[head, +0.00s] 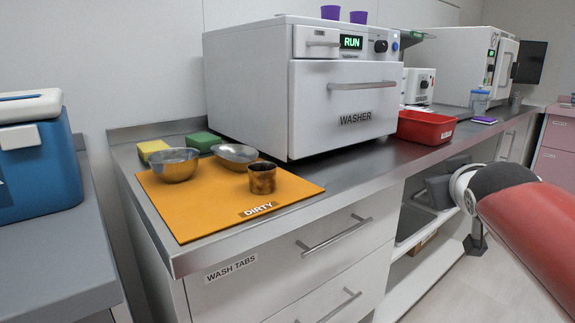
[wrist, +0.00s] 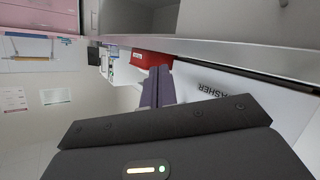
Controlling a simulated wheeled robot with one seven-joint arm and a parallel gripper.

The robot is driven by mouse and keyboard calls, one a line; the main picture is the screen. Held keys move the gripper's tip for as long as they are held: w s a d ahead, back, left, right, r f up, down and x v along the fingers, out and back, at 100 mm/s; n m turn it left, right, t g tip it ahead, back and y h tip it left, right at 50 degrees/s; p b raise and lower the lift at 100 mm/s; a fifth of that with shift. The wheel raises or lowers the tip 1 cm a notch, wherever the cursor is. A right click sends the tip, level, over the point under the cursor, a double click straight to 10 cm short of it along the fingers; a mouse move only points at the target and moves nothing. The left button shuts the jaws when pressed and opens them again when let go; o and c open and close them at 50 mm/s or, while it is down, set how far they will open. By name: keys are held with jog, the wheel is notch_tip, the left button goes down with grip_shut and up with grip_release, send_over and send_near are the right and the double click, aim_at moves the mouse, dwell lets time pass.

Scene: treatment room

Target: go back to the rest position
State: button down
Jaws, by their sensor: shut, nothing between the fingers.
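My gripper (wrist: 157,72) shows in the wrist view, with its two dark fingers together and nothing between them. It is in front of the counter side, near the white washer (wrist: 235,92), whose label appears turned over in that view. The red bin (wrist: 150,58) lies beyond the fingertips. My gripper's fingers cannot be made out in the head view. There, the washer (head: 345,100) stands shut on the steel counter, and its display reads RUN.
An orange DIRTY mat (head: 195,222) holds two metal bowls (head: 175,165) (head: 236,155) and a brownish cup (head: 262,177). Two sponges (head: 153,149) (head: 202,140) lie behind. Two purple cups (head: 331,12) (head: 358,17) top the washer. A blue cooler (head: 40,165) stands left. Drawers (head: 320,245) below are shut.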

jog(key=s+a+f+g+y, duration=0.2)
jog(key=s+a+f+g, duration=0.2)
jog(key=s+a+f, duration=0.3)
jog(key=s+a+f+m+g+y, duration=0.1)
jog(key=s+a+f+g, duration=0.3)
jog(key=s+f, duration=0.9)
jog(key=a+f+y, duration=0.1)
jog(key=a+f, duration=0.1)
jog(key=a, duration=0.1)
jog(key=shift+s, duration=0.15)
